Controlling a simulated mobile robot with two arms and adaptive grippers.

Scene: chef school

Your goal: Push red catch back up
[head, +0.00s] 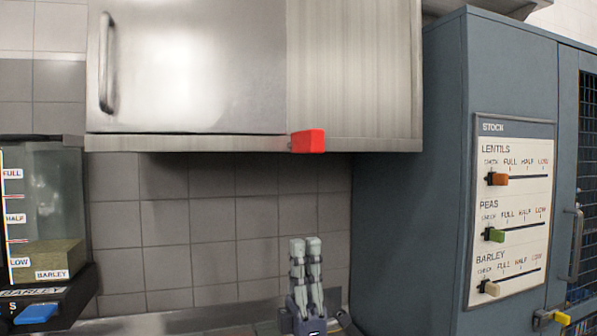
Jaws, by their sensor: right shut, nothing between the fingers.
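The red catch (308,141) is a small red block on the bottom edge of the steel wall cabinet (355,75). It sits at the lower right corner of the cabinet's door (200,65). My right gripper (305,243) points upward below the cabinet, in front of the tiled wall. Its two fingers are together with nothing between them. It is apart from the catch, with a gap between the fingertips and the catch in the picture. My left gripper is not in view.
A blue-grey cabinet (390,230) stands at the right with a stock board (512,205) of sliders. A barley dispenser (50,215) with a blue lever (37,313) is at the left. The door has a vertical handle (105,62). Space under the wall cabinet looks clear.

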